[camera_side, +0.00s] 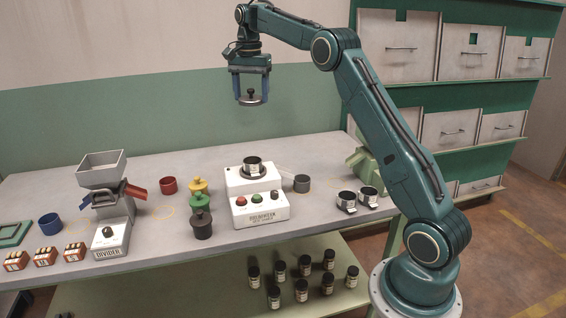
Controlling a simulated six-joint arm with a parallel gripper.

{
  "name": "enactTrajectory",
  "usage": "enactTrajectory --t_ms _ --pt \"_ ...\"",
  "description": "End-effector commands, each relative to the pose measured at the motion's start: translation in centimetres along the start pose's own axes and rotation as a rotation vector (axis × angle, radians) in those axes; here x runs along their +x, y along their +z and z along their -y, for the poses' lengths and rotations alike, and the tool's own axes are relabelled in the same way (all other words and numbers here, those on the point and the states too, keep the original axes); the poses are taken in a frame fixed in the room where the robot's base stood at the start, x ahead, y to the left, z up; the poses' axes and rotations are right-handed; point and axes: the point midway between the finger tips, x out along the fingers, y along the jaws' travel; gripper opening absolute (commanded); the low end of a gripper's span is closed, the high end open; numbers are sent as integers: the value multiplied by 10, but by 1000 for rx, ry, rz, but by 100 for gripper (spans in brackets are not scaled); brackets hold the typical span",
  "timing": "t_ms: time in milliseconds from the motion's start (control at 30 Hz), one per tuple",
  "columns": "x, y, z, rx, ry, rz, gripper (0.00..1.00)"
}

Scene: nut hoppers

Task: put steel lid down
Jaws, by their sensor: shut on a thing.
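My gripper (250,94) is high above the table, up and slightly left of the white machine. Its jaws are shut on the dark knob of the steel lid (252,101), a flat grey disc that hangs level between the fingers. The lid touches nothing below it. Under it, the white machine (257,196) stands on the table with a steel cup (253,163) on its top. The inside of the cup is too small to make out.
The grey divider hopper (103,170) stands at left, with a blue cup (50,223) beside it.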

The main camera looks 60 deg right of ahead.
Motion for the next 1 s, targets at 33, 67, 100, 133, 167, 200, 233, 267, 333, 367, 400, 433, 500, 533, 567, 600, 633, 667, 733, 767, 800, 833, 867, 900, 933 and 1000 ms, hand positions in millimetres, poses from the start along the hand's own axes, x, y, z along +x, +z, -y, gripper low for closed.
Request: enactTrajectory --t_ms 33,67,100,133,167,200,233,267,333,367,400,433,500,533,567,600,633,667,733,767,800,833,867,900,933,1000 --pt "0 0 -4 1 0 0 43" --pt "0 0 -6 1 -1 -1 43" --pt "0 -1 -9 1 -1 -1 43" --pt "0 0 -11 1 0 0 43" --pt "1 -1 -14 2 0 0 43" --pt "1 0 -18 2 -1 -1 43" --pt "2 0 -21 2 0 0 43" --pt "2 0 -24 2 0 0 43" --pt "4 1 -32 2 0 0 43" --pt "4 1 -36 2 0 0 43" --pt "6 2 -40 2 0 0 43" --pt "6 2 -44 2 0 0 43" --pt "9 4 -53 2 0 0 43" --pt "10 5 -57 2 0 0 43" --pt "11 6 -60 2 -1 0 43" --pt "12 7 -66 2 0 0 43" --pt "13 8 -69 2 -1 0 43" --pt "14 9 -74 2 0 0 43" --pt "17 11 -83 2 -1 0 43" --pt "18 13 -87 2 0 0 43" --pt "20 14 -92 2 -1 0 43" --pt "22 16 -97 2 0 0 43" --pt "23 18 -101 2 0 0 43" --pt "25 19 -106 2 -1 0 43" --pt "26 21 -111 2 0 0 43" --pt "30 25 -121 2 0 0 43"
